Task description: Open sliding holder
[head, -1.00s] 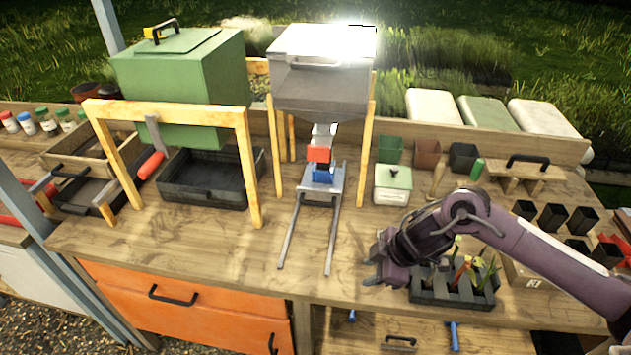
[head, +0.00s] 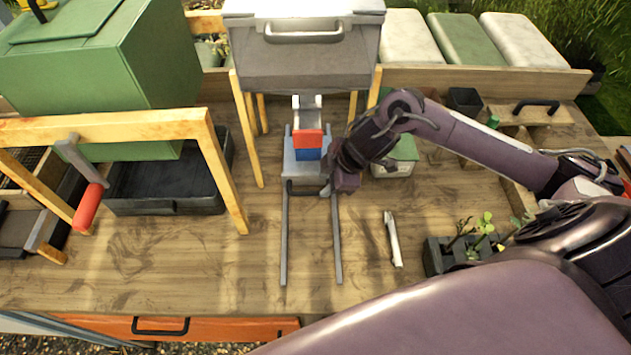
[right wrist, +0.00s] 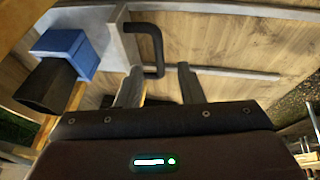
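The sliding holder (head: 301,168) is a grey plate on two long metal rails below the grey hopper (head: 305,62). A blue block (head: 307,154) sits on it, under the hopper's red spout piece (head: 308,139). A dark bar handle (head: 300,188) is at the holder's front edge; in the right wrist view the handle (right wrist: 156,44) reaches toward the gap between my fingertips. My right gripper (head: 331,190) is at the handle's right end. In the right wrist view its fingers (right wrist: 157,80) are apart, with no clear grip on the handle. My left gripper is out of view.
The rails' front ends (head: 338,278) lie over clear tabletop. A white tool (head: 393,238) and a dark planter (head: 440,258) are to the right. A green-lidded box (head: 398,158) stands close behind my right gripper. A wooden frame (head: 225,170) stands at left.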

